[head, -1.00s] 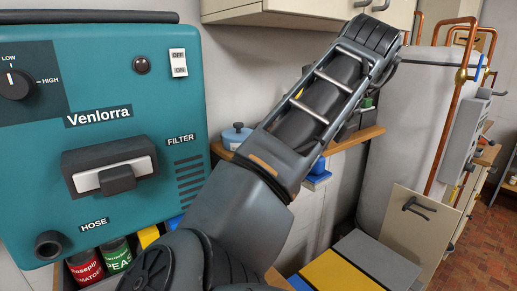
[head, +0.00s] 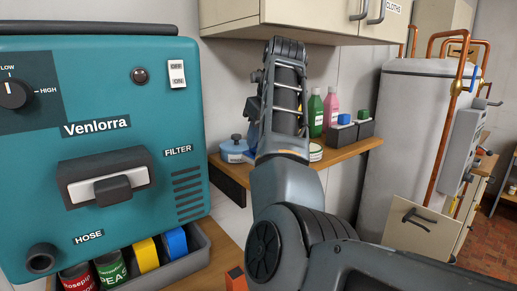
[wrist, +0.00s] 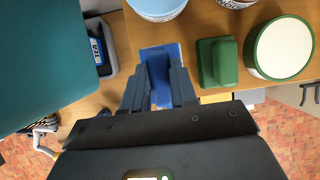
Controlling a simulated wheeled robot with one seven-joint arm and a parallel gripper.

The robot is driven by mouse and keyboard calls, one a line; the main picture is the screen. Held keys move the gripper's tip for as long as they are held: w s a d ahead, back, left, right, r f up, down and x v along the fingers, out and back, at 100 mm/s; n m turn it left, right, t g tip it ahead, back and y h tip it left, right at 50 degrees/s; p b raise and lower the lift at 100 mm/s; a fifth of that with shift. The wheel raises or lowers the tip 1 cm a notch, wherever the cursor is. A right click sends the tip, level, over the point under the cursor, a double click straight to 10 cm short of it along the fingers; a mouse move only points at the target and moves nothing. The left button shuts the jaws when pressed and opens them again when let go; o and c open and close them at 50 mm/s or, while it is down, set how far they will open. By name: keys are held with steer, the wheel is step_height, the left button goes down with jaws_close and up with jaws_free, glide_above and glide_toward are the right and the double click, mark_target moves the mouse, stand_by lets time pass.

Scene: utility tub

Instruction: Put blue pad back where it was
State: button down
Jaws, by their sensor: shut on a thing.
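The blue pad (wrist: 160,54) is between the fingers of my gripper (wrist: 159,72) in the wrist view. My gripper is shut on it, and the pad's far end sticks out past the fingertips over a wooden surface. I cannot tell its height above that surface. In the head view my arm hides most of the gripper and pad; a bit of blue shows at the arm's left edge.
A green pad (wrist: 216,62) and a round green tin (wrist: 284,48) are right of my gripper. The teal machine (head: 100,110) is on the left. The wooden shelf (head: 350,149) holds a blue pot (head: 234,150), bottles and small dark bins. A cabinet (head: 330,15) hangs above.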

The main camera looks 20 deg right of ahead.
steer(key=shift+f+p, duration=0.6)
steer(key=shift+f, duration=1.2)
steer(key=c, duration=0.8)
jaws_free()
steer(key=shift+f, duration=0.15)
steer(key=v, duration=1.2)
steer(key=shift+w, duration=0.1)
